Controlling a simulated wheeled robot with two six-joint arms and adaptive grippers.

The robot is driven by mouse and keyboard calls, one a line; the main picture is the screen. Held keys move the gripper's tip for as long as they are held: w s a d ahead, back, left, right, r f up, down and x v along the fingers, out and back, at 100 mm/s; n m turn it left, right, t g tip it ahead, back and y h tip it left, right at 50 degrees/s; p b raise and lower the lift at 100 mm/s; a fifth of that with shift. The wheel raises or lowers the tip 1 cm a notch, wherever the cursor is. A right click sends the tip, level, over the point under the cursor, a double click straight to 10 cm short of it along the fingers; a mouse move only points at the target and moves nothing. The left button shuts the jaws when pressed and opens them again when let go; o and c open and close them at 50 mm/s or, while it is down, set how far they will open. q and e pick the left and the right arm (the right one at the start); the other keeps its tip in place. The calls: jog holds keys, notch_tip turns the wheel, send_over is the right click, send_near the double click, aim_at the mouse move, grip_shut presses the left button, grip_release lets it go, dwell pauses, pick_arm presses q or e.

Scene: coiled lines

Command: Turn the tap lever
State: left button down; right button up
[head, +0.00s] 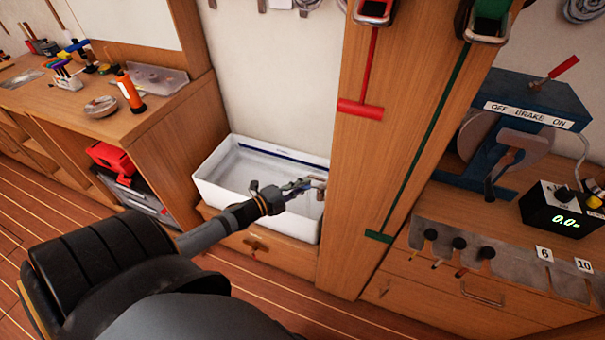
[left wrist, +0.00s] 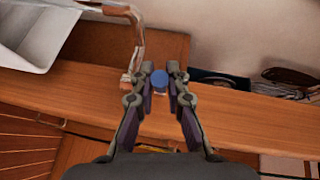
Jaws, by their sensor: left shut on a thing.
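The white sink basin (head: 213,182) stands against the wall in the head view; its corner also shows at the upper left of the left wrist view (left wrist: 40,45). A copper-coloured tap (left wrist: 135,45) rises beside the basin, its spout bending to the left. A small round blue piece, which looks like the end of the tap lever (left wrist: 159,77), sits between my left fingertips. My left gripper (head: 302,186) reaches over the basin's right side and is shut on that piece (left wrist: 160,72). Its contact points are partly hidden by the fingers. My right gripper is not in view.
A wooden pillar (head: 350,200) with red and green lines rises right of the basin. A winch with a brake label (head: 530,114) stands on the right bench. A tool bench (head: 165,118) is on the left. Small dark items (left wrist: 222,80) lie near the wall.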

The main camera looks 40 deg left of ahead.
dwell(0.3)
pick_arm(q)
jog(key=c, duration=1.3)
grip_release()
jog(key=shift+c, duration=0.2)
jog(key=shift+s, duration=0.1)
jog(key=v, duration=1.2)
jog(key=shift+d, duration=0.1)
